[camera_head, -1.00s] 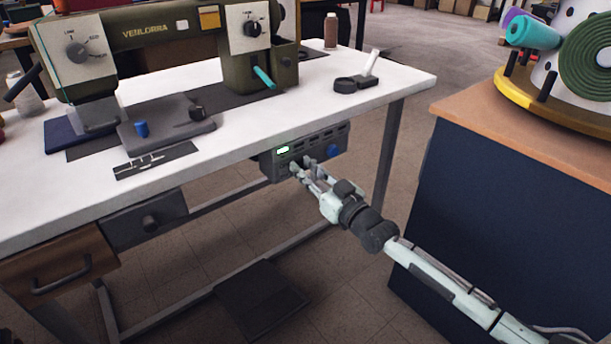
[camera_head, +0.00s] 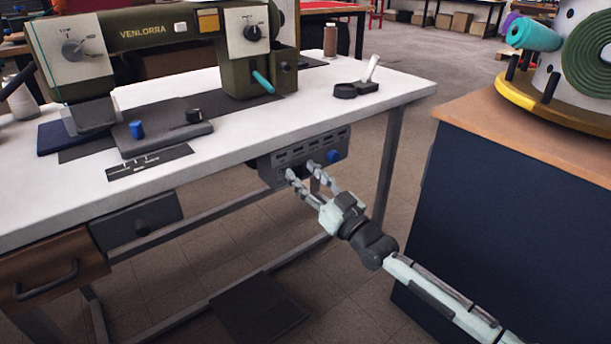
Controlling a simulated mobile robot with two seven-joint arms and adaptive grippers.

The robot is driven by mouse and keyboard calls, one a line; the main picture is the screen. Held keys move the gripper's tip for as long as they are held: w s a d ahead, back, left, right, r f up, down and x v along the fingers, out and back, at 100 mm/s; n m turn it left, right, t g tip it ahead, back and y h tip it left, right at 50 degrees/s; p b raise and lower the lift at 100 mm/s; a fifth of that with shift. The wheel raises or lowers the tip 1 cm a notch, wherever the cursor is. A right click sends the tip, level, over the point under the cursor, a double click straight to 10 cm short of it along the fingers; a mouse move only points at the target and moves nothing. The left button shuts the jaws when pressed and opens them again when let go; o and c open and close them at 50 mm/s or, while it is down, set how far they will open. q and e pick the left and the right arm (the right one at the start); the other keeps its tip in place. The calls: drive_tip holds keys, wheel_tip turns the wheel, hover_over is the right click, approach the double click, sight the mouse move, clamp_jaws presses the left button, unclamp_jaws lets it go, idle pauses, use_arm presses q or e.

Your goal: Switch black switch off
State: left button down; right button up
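A grey control box (camera_head: 290,155) with vent slots hangs under the front edge of the white table. It has a blue knob (camera_head: 333,156) at its right end. No lit display shows on it now. My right gripper (camera_head: 301,169) is at the front of this box, its two fingers spread apart with nothing visibly held between them. The fingertips are close to the box face; I cannot tell whether they touch it. The black switch is not clearly visible; the area around the fingertips is dark and partly covered. My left gripper is not in view.
The white table (camera_head: 375,100) carries a green sewing machine (camera_head: 150,35), a thread spool (camera_head: 330,35) and a black-and-white tool (camera_head: 358,84). A dark blue cabinet (camera_head: 510,210) stands right of my arm. A dark pedal (camera_head: 258,308) lies on the floor. Open floor lies between table and cabinet.

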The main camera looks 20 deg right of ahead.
drive_tip(key=v, duration=1.2)
idle(0.4)
drive_tip(key=s+a+f+g+h+p, duration=0.1)
drive_tip(key=s+f+g+h+p, duration=0.1)
drive_tip(key=s+f+g, duration=0.35)
drive_tip(key=s+a+f+g+h+p, duration=0.1)
drive_tip(key=s+f+g+h+p, duration=0.15)
drive_tip(key=f, duration=0.65)
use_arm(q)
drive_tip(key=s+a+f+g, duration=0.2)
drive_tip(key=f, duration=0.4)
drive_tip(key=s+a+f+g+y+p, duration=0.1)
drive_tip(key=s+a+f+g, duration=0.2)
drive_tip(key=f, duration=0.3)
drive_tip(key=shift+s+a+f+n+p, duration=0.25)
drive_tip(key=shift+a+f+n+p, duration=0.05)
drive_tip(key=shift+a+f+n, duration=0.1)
use_arm(e)
drive_tip(key=s+d+f+m+g+h, duration=0.1)
drive_tip(key=s+d+f+g+h, duration=0.1)
drive_tip(key=s, duration=0.6)
drive_tip(key=s+d+f+m+g+h, duration=0.1)
drive_tip(key=s+d+f+g+h, duration=0.1)
drive_tip(key=s+f+g, duration=0.3)
drive_tip(key=s+d+g, duration=0.1)
drive_tip(key=s, duration=0.2)
drive_tip(key=shift+s+f, duration=0.2)
drive_tip(key=shift+s, duration=0.2)
